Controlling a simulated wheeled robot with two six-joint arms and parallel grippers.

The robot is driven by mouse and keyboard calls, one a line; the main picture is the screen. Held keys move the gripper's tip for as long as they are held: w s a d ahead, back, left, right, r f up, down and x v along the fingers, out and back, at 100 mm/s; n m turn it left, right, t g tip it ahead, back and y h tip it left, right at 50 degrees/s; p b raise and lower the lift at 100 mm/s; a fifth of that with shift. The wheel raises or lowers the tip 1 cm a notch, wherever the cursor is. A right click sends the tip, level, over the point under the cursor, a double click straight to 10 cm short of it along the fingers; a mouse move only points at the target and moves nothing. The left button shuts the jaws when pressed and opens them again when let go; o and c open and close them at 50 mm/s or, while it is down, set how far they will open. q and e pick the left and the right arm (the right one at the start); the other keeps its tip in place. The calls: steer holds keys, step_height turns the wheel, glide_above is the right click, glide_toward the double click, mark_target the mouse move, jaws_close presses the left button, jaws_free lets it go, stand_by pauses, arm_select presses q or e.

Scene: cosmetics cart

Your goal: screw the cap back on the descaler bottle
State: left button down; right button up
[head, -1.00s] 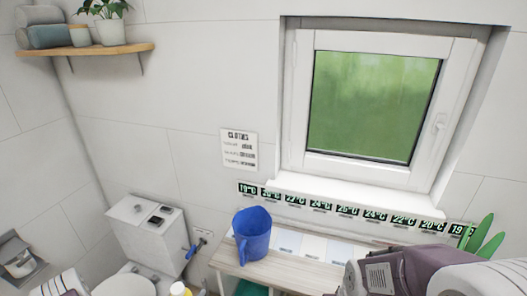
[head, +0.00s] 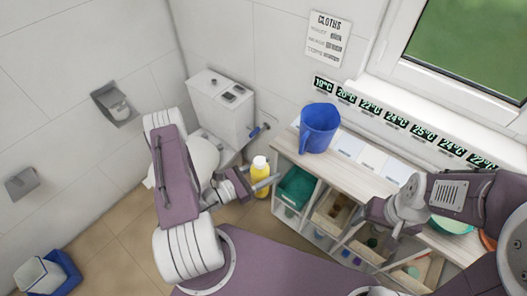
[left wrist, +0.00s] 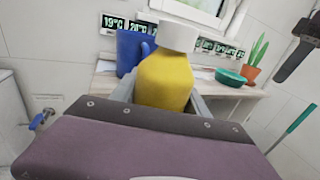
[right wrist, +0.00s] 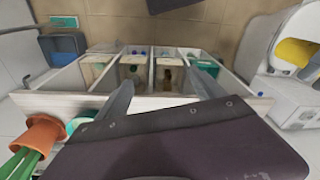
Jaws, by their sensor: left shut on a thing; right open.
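The yellow descaler bottle (head: 261,186) stands upright in my left gripper (head: 254,188), in front of the toilet and left of the shelf unit. In the left wrist view the bottle (left wrist: 165,80) is between the fingers, with a white cap (left wrist: 179,36) on its top. I cannot tell whether the cap is screwed tight. My right gripper (head: 373,250) is open and empty over the shelf unit's front compartments. In the right wrist view its fingers (right wrist: 165,95) are wide apart, pointing at the compartments.
A blue jug (head: 319,128) stands on the left end of the wooden shelf top (head: 290,146). The toilet cistern (head: 222,105) is behind the bottle. A green bowl (left wrist: 229,77) and a potted plant (left wrist: 251,74) are at the shelf's other end. A blue bin (head: 66,270) is on the floor.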

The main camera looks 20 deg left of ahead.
steer(key=shift+w, duration=0.1)
steer(key=c, duration=0.6)
steer(key=n, duration=0.2)
steer(key=s+n, duration=0.1)
steer(key=shift+s+r+n+g, duration=0.1)
steer(key=shift+s+n+g, duration=0.1)
steer(key=shift+n+g, duration=0.2)
steer(key=shift+c, duration=0.2)
steer(key=w+a+r+n, duration=0.85)
steer(key=w+n, duration=0.35)
steer(key=n, duration=0.6)
arm_select(q)
steer(key=w+d+f+m+g+h, duration=0.1)
steer(key=d+m+g+h, duration=0.4)
steer(key=d, duration=0.6)
steer(key=m+g, duration=0.1)
steer(key=g, duration=0.1)
steer(key=shift+w+g+h, duration=0.2)
steer(key=shift+g+h, duration=0.2)
arm_select(e)
steer(key=a+r+n, duration=0.1)
steer(key=a+n, duration=0.5)
steer(key=a, duration=1)
steer(key=shift+s, duration=0.35)
arm_select(q)
steer(key=shift+d+f, duration=0.1)
arm_select(e)
steer(key=shift+d, duration=0.1)
